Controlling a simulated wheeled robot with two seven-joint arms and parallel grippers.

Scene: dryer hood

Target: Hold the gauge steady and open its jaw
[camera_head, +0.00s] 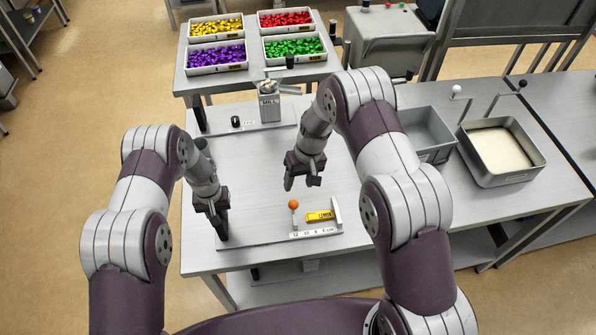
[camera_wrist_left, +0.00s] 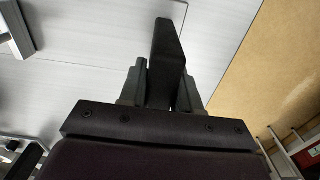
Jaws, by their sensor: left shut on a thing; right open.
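The gauge (camera_head: 265,239) is a flat grey plate near the table's front edge, with a number scale along its front. An orange ball knob (camera_head: 293,204) stands on a short stem, and a yellow labelled block (camera_head: 320,215) lies between it and an upright pale plate (camera_head: 337,210). My left gripper (camera_head: 216,210) is at the gauge's left end, shut on a dark upright handle, which also shows between the fingers in the left wrist view (camera_wrist_left: 167,50). My right gripper (camera_head: 302,182) is open and empty, above and behind the orange knob, apart from it.
A grey canister (camera_head: 269,104) and a small black knob (camera_head: 236,121) stand on a plate behind. Several coloured-candy trays (camera_head: 216,70) are on the back table. A grey bin (camera_head: 425,130) and a pale-filled pan (camera_head: 500,150) sit at right. The table's middle is clear.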

